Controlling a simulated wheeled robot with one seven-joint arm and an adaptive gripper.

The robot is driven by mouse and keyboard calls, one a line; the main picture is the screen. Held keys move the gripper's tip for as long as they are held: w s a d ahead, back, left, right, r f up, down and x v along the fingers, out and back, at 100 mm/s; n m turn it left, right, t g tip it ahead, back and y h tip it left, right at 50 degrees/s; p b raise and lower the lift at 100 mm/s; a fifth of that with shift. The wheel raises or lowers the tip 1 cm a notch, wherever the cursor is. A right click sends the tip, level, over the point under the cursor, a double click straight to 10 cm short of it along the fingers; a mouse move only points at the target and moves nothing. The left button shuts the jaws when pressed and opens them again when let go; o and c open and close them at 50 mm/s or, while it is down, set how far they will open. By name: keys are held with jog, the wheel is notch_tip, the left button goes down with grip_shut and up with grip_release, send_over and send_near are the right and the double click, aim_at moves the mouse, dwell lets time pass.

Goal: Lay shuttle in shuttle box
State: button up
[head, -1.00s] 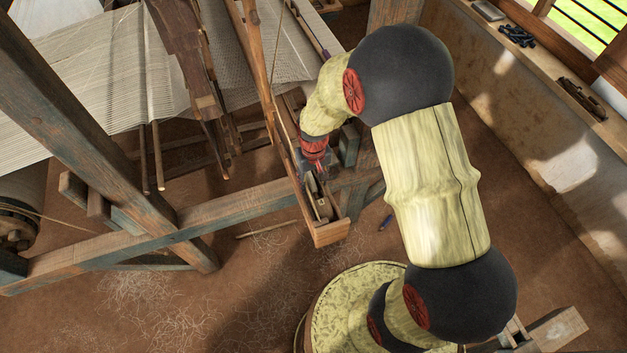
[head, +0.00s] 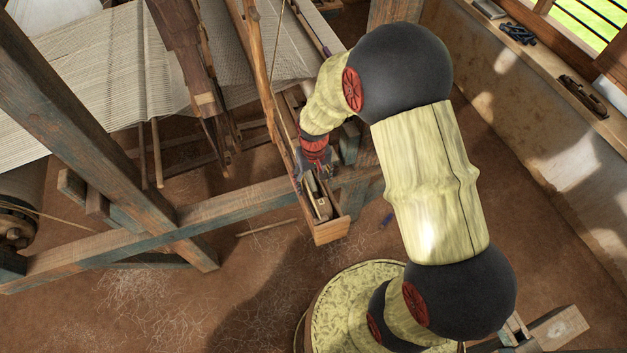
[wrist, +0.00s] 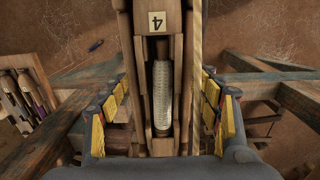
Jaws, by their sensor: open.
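The wooden shuttle (wrist: 163,135) has a pale wound bobbin in its slot and a label marked 4. It lies lengthwise in the shuttle box (head: 332,232), between the box's long walls. Its near end also shows in the head view (head: 321,205). My gripper (wrist: 166,92) is open, its yellow-padded fingers on either side of the box and shuttle, with gaps to both. In the head view my gripper (head: 314,172) is over the box, its fingers partly hidden. The shuttle's far part lies under my gripper in the head view.
A rack of shuttles (wrist: 24,97) stands at the left in the wrist view. Loom beams (head: 200,222) cross close to the box. A small blue item (head: 387,219) lies on the floor. A window ledge (head: 545,60) with tools runs at the right.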

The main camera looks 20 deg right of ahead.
notch_tip(320, 180, up, 8)
jog(key=p, duration=0.5)
dwell(0.6)
dwell(0.4)
jog(key=s+r+t+b, duration=0.2)
jog(key=s+r+b, duration=0.1)
jog(key=s+b, duration=0.6)
jog(key=s+r+t+b, duration=0.3)
jog(key=s+b, duration=0.6)
jog(key=b, duration=0.8)
jog(key=shift+t, duration=0.3)
